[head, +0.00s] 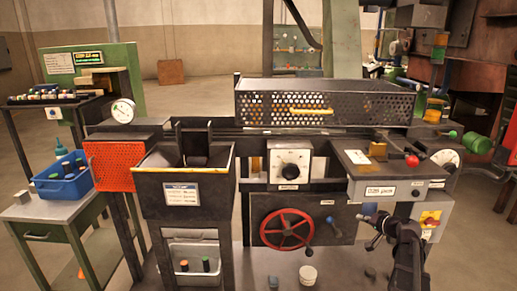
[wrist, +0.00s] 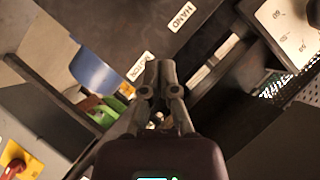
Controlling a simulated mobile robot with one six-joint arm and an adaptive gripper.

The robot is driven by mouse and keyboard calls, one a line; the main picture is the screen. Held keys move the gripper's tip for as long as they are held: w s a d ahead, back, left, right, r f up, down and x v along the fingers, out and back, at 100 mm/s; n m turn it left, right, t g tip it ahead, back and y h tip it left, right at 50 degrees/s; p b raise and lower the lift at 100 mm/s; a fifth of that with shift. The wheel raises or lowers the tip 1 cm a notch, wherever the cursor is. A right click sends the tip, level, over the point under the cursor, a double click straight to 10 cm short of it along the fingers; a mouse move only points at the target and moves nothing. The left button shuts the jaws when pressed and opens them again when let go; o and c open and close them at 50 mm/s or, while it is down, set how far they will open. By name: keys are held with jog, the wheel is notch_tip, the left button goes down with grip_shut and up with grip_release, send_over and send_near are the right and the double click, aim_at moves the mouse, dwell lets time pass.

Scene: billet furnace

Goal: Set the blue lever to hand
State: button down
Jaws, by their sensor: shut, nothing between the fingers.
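In the wrist view a blue, curved part (wrist: 97,70), apparently the lever's handle, shows left of my fingers. A HAND label (wrist: 181,17) sits on the dark panel, farther from the blue part than a second label (wrist: 136,67), whose text is partly unreadable. My gripper (head: 374,221) is shut and empty, right of the lever in the head view. In the wrist view its fingertips (wrist: 152,76) are together, apart from the blue part.
The red handwheel (head: 287,229) is left of the lever. A white dial box (head: 290,163) stands above it. A control box with a red knob (head: 411,160) and a yellow-red switch (head: 430,219) are right. A white cup (head: 308,275) stands below.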

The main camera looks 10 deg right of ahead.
jog(key=s+a+f+n+g+h, duration=0.1)
jog(key=s+a+f+n+g, duration=0.3)
jog(key=a, duration=0.9)
jog(key=s+a+f+n+g, duration=0.1)
jog(key=s+a+f+g, duration=0.5)
jog(key=a, duration=0.6)
jog(key=s+a+f+n+g+h, duration=0.1)
jog(key=s+a+g+h, duration=0.25)
jog(key=s, duration=0.45)
notch_tip(320, 180, up, 23)
jog(key=p, duration=2.3)
jog(key=shift+w+a+f+t, duration=0.15)
jog(key=shift+w+a+t, duration=0.2)
jog(key=shift+w+t, duration=0.1)
